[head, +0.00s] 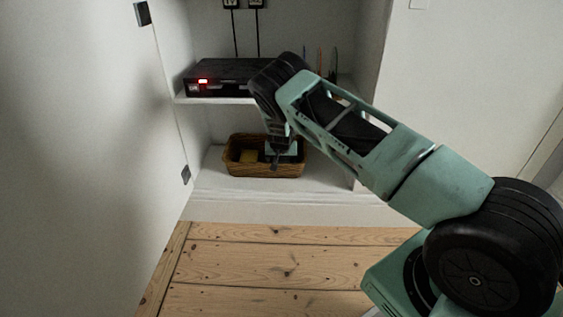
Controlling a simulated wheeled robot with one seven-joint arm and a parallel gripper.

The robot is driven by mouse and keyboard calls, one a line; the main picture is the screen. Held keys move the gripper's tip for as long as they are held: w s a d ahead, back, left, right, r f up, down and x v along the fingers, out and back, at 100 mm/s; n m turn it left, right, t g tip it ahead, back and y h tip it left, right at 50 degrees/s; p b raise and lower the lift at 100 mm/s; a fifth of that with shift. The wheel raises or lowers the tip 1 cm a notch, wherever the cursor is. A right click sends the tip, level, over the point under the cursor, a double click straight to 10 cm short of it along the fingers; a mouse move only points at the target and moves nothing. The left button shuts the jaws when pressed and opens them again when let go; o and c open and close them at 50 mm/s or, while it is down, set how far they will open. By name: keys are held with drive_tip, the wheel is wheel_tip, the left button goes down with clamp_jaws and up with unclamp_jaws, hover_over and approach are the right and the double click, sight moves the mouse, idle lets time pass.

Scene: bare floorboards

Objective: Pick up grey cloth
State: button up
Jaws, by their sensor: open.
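My gripper (281,153) points down at the wicker basket (265,169) on the low shelf, over its middle and right part. Its fingers are dark and small in this view, and they stand apart. I cannot make out a grey cloth for certain. The basket's inside on the right is largely hidden by my gripper, so I cannot tell what lies there.
A black box with a red lit display (203,81) stands on the shelf (215,99) above the basket. Thin upright items (333,62) stand to its right. White alcove walls close in on both sides. The wooden floor (270,262) in front is clear.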

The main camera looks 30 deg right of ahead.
drive_tip(key=c, duration=1.1)
drive_tip(key=shift+o, duration=0.2)
